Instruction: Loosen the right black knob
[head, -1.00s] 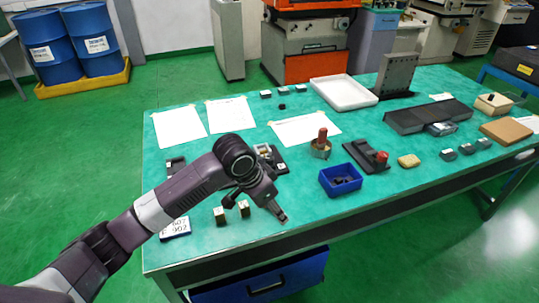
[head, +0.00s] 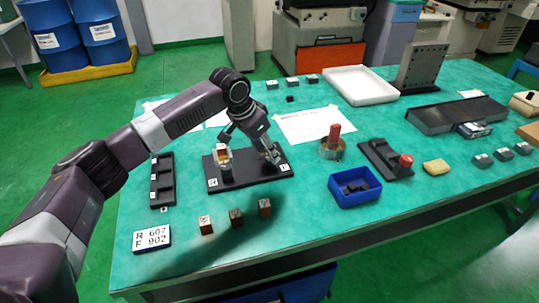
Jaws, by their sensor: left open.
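A black base plate (head: 245,180) lies on the green table, with a small white label near its left end and another near its right end. On its left part stands a holder (head: 226,172) with a dark round lower part and a pale, brownish block on top. My left gripper (head: 273,160) points down over the right part of the plate. Its fingers are apart and close to whatever stands there. The right black knob is hidden or too small to make out behind the gripper. I cannot tell whether the fingers touch it. My right gripper is not in view.
A blue bin (head: 354,187), a red-handled tool (head: 333,144) and a black fixture (head: 385,160) stand right. A white tray (head: 360,86) is behind.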

